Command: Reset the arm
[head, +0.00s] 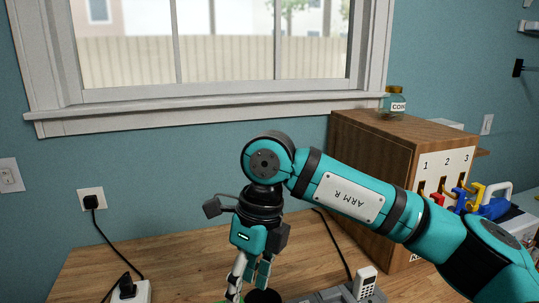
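My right arm, marked ARM R, comes in from the right and bends down at its wrist. My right gripper (248,278) points down over the wooden worktop (170,262), near the bottom edge of the head view. Its fingers look spread apart, with nothing seen between them. A dark round thing (263,297) and a bit of something green (226,301) show just below the fingertips, mostly cut off by the frame. I cannot tell whether the fingers touch them. My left gripper is not in view.
A wooden cabinet (365,150) stands right, behind my arm, with a jar (391,104) on top and a panel numbered 1, 2, 3 (445,172) with coloured hooks. A grey device with a handset (365,283) and a power strip (130,291) lie in front. The worktop's left part is mostly clear.

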